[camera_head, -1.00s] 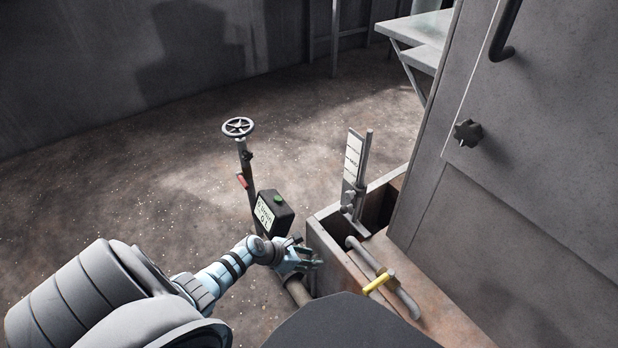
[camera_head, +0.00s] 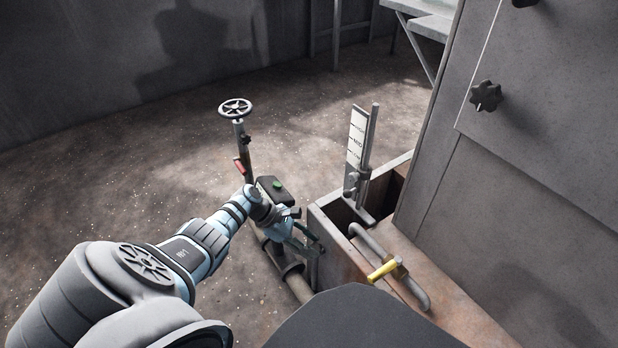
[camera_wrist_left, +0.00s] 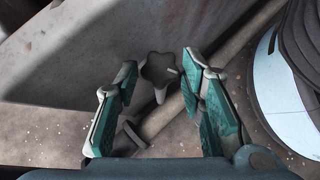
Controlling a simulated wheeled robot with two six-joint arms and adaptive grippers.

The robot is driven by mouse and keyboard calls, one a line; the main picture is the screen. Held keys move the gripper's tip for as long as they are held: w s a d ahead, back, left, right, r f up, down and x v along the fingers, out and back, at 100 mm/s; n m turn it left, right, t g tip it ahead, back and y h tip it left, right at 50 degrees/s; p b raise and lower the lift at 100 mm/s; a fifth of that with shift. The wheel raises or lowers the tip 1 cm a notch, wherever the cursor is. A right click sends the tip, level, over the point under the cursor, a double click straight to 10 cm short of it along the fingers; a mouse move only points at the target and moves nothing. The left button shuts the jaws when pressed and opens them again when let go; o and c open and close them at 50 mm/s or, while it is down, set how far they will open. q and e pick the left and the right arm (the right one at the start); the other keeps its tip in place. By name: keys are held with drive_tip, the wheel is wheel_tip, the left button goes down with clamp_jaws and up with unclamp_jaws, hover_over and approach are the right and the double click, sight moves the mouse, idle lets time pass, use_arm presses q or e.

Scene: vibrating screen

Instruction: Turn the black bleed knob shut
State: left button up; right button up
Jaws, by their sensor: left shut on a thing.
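A dark lobed knob (camera_wrist_left: 160,72) sits between the fingers of my left gripper (camera_wrist_left: 158,70) in the left wrist view. Another black lobed knob (camera_head: 487,96) is on the grey panel at the right, well away from the gripper. My right gripper is not in view.
The rusty trough (camera_head: 340,262) holds an upright scale plate (camera_head: 356,140). A handwheel post (camera_head: 235,108) and a box with a green button (camera_head: 276,186) stand just beyond my left wrist. Open floor lies behind.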

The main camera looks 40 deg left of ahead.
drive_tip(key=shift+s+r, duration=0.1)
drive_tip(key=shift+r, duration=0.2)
use_arm(q)
drive_tip(key=o, duration=1.1)
drive_tip(key=v, duration=0.8)
